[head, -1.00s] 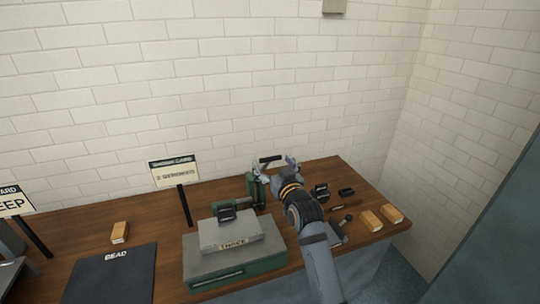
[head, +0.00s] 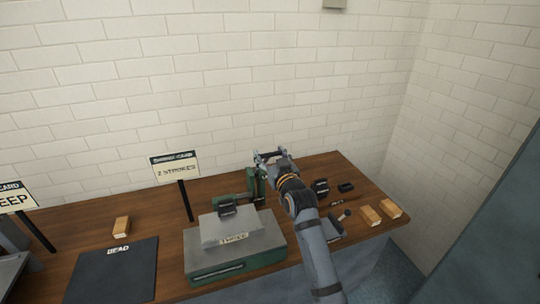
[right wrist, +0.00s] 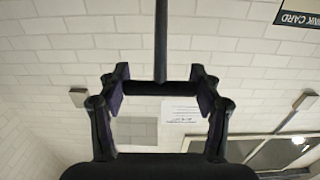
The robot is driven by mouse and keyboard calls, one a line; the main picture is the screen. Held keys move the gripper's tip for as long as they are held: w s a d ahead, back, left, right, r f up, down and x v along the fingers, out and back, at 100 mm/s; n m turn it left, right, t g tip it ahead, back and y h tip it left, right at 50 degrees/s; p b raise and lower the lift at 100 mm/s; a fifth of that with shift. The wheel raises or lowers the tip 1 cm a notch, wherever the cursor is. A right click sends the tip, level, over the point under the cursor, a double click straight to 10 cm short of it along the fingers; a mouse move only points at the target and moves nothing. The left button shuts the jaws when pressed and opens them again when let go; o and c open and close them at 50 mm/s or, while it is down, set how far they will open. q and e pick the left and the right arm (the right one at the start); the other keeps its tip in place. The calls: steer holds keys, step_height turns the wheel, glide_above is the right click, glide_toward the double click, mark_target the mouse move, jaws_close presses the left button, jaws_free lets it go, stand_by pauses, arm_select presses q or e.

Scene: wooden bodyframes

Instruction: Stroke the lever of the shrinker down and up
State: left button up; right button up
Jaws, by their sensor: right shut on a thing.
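The shrinker (head: 257,188) is a green machine with an upright post at the back right of the wooden table. Its lever has a dark rod (right wrist: 161,40) ending in a black crossbar handle (right wrist: 152,88), seen in the right wrist view. My right gripper (head: 268,155) is at the top of the shrinker. It also shows in the right wrist view (right wrist: 158,92), with its fingers shut on the two ends of the crossbar. In the head view the gripper and wrist hide most of the lever. My left gripper is not in view.
A card reading "2 STROKES" (head: 175,166) stands left of the shrinker. A grey block on a green base (head: 225,265) sits in front. A dark mat (head: 110,275) lies left.

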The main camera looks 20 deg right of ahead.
steer(key=shift+c, duration=1)
steer(key=shift+s+f+b, duration=0.1)
steer(key=shift+f+b, duration=0.15)
steer(key=shift+b, duration=0.05)
arm_select(q)
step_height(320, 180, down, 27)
steer(key=b, duration=2.6)
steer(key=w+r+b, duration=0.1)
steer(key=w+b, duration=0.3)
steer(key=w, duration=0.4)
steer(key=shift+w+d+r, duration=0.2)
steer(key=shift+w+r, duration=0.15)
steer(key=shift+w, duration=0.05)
arm_select(e)
steer(key=s+f+t, duration=0.2)
steer(key=s+f, duration=0.2)
steer(key=f, duration=0.5)
steer(key=s+f+t, duration=0.3)
steer(key=s+f, duration=0.2)
steer(key=f, duration=0.4)
steer(key=shift+s, duration=0.15)
steer(key=shift+d+f, duration=0.1)
steer(key=o, duration=1.7)
